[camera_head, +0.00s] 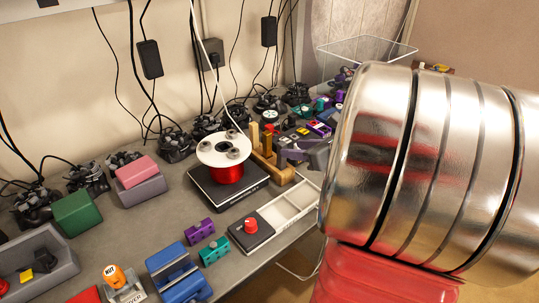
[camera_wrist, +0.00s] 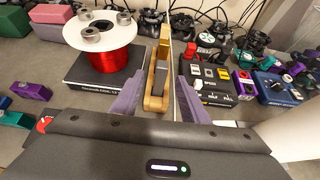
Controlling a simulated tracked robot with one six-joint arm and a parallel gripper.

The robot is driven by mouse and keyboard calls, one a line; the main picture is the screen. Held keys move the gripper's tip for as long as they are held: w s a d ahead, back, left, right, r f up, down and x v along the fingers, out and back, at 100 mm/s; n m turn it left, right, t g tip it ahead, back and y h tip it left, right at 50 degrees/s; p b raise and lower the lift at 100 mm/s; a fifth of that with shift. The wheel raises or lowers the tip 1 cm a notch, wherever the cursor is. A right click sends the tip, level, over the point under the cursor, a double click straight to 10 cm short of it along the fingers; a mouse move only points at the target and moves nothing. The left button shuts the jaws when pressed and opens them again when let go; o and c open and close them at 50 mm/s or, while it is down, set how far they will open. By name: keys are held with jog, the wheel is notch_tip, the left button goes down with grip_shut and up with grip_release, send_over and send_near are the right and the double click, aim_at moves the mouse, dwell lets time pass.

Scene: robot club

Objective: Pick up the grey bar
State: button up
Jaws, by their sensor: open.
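The grey bar (camera_wrist: 158,77) stands in a slot of a tan wooden holder (camera_wrist: 153,103) in the wrist view. A gold-coloured bar (camera_wrist: 164,45) stands in the same holder beyond it. My gripper (camera_wrist: 161,88) is open, with its purple fingers on either side of the holder and the grey bar. I see gaps beside the bar, so the fingers do not appear closed on it. In the head view the holder (camera_head: 283,176) stands beside the spool, and my gripper (camera_head: 303,150) reaches it from the right. There I cannot clearly make out the grey bar.
A spool of red wire (camera_head: 224,165) sits on a black scale (camera_head: 227,188), close left of the holder. A black box with buttons (camera_wrist: 207,85) is close on the right. A white tray (camera_head: 289,211) lies in front. Several controllers and cables line the wall.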

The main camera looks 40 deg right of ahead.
aim_at(285, 147)
jog(key=shift+w+f, duration=0.1)
jog(key=shift+w, duration=0.1)
jog(key=shift+x, duration=2.6)
jog(key=shift+d, duration=0.15)
grip_shut()
